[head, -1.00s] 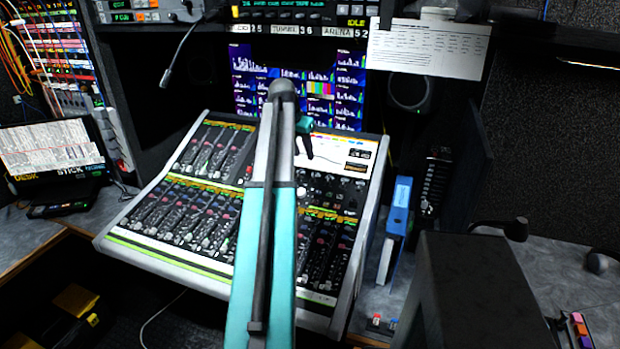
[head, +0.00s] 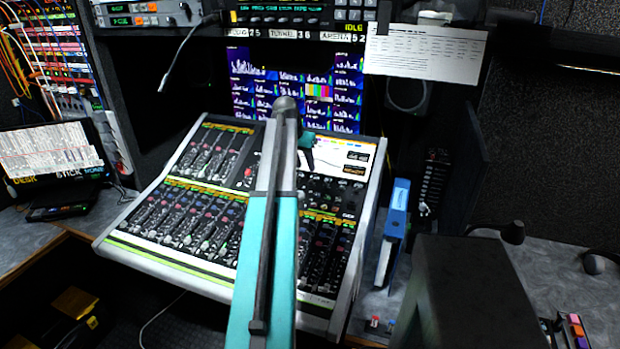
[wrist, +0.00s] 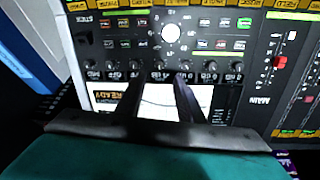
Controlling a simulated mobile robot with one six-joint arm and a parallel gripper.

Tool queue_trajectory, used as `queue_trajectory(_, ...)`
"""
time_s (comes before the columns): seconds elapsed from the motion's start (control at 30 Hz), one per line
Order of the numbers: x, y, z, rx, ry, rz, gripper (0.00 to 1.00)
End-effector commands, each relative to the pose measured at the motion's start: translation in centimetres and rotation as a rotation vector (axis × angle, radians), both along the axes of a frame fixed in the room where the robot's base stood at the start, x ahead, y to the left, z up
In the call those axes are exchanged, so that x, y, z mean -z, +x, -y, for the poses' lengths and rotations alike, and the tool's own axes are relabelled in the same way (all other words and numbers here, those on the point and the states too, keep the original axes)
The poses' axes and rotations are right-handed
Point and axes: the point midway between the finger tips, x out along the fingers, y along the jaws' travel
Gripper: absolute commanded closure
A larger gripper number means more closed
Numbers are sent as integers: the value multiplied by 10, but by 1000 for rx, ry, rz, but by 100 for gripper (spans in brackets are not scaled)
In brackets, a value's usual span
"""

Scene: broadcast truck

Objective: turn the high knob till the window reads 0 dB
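The mixing console (head: 150,245) stands in the middle of the head view, its screen (head: 350,158) lit at the upper right. In the wrist view the console appears upside down. A row of small dark knobs (wrist: 210,66) runs just beyond my fingertips, and a larger white knob (wrist: 170,33) lies further off. I cannot read which knob is the high one, nor a dB value. The screen (wrist: 165,103) shows between and behind my fingers. My gripper (wrist: 158,82) is open, its two dark fingers apart, with no knob visibly held. In the head view my arm hides much of it.
Red-capped faders (wrist: 279,62) lie right of the knobs in the wrist view. A blue binder (head: 398,210) stands right of the console. A paper sheet (head: 424,52) hangs above, and a thin gooseneck microphone (head: 180,60) hangs at the upper left.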

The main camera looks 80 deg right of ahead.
Motion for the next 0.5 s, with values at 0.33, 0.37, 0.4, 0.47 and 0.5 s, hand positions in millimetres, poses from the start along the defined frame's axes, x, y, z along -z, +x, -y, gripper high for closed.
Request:
queue_trajectory(0.33,36,-7,14,1,2,0,66)
queue_trajectory(0.37,40,-7,16,1,2,0,66)
queue_trajectory(0.4,44,-8,17,1,1,0,66)
queue_trajectory(0.47,50,-9,20,1,1,0,66)
queue_trajectory(0.5,54,-10,21,1,2,0,66)
